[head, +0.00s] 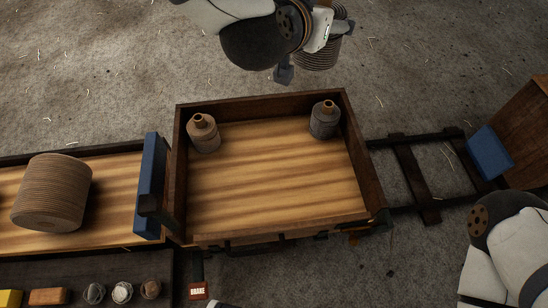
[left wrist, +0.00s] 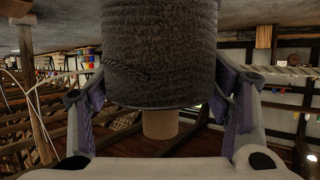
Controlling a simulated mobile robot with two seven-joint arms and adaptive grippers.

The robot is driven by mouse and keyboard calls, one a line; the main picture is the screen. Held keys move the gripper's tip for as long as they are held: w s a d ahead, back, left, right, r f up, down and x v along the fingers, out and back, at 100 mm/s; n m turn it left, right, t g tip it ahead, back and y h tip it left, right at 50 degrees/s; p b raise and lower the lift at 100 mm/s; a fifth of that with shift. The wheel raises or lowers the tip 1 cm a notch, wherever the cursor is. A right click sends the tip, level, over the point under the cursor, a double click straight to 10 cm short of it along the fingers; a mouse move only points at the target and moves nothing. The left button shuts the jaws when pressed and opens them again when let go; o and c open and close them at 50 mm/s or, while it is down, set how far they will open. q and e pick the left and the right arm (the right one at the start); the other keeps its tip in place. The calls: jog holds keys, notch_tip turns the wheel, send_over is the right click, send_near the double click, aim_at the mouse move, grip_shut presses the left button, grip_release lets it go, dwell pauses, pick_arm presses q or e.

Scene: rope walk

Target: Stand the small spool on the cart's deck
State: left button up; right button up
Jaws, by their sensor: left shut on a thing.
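The small spool (head: 322,54), wound with grey-brown cord, is in my left gripper (head: 312,48) beyond the back wall of the cart at the top of the head view. In the left wrist view the spool (left wrist: 160,55) fills the space between the two fingers, and its pale core (left wrist: 160,124) sticks out toward the palm. The cart's wooden deck (head: 270,180) is inside a low dark-walled box in the middle of the head view. The spool is outside this box.
Two bottle-like items with brass necks, one tan (head: 203,135) and one grey (head: 324,120), stand in the deck's back corners. The deck's middle and front are clear. A brake lever (head: 198,288) stands in front.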

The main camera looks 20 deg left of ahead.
pick_arm(q)
jog(key=f+m+h, duration=0.1)
jog(key=f+m+g+h+b, duration=0.1)
jog(key=f+h, duration=0.1)
jog(key=d+f+m+g+h+b, duration=0.1)
jog(key=f+m, duration=0.1)
jog(key=shift+w+f, duration=0.2)
jog(key=shift+f, duration=0.05)
jog(key=s+a+f+m+g+h+b, duration=0.2)
jog(key=s+f+m+b, duration=0.1)
jog(key=f, duration=0.7)
jog(key=s+a+f+m+g+h+b, duration=0.1)
jog(key=s+f+b, duration=0.4)
jog(key=f, duration=0.6)
jog(key=s+a+f+m+g+h+b, duration=0.2)
jog(key=s+f+m+g+h+b, duration=0.1)
jog(key=f, duration=0.8)
jog(key=shift+s+a+f+m+g+b, duration=0.15)
jog(key=shift+s+m+g+b, duration=0.1)
jog(key=shift+s+m+g, duration=0.25)
jog(key=shift+s+a+f+m+g+b, duration=0.15)
jog(key=shift+s+m+g+b, duration=0.2)
jog(key=shift+g, duration=0.25)
pick_arm(e)
jog(key=s+f+g, duration=0.2)
jog(key=s+f, duration=0.2)
jog(key=f, duration=0.7)
pick_arm(q)
jog(key=shift+r, duration=0.1)
